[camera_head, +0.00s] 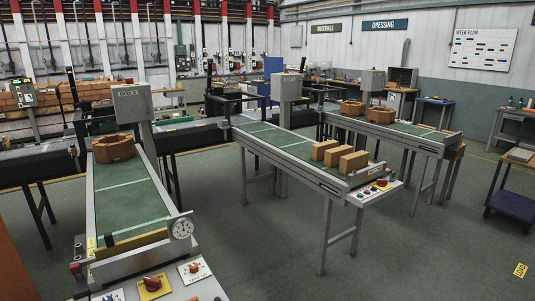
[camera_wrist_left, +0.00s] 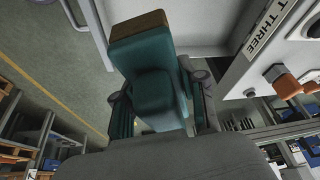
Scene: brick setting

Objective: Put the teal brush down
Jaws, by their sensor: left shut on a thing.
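The teal brush (camera_wrist_left: 150,65) fills the middle of the left wrist view. It has a thick teal body with a brown strip along its far end. My left gripper (camera_wrist_left: 160,98) is shut on it, with a dark finger on each side of the body. A grey part in the foreground hides the near end. The brush is held out over a pale grey surface and the floor; whether it touches anything below I cannot tell. Neither gripper nor the brush shows in the head view.
A green conveyor (camera_head: 125,195) with a brown brick piece (camera_head: 115,148) and a dial gauge (camera_head: 180,229) stands at left. A control panel (camera_head: 160,285) is at the near edge. A second conveyor (camera_head: 280,140) carries several bricks (camera_head: 353,162). Open floor (camera_head: 430,250) lies right.

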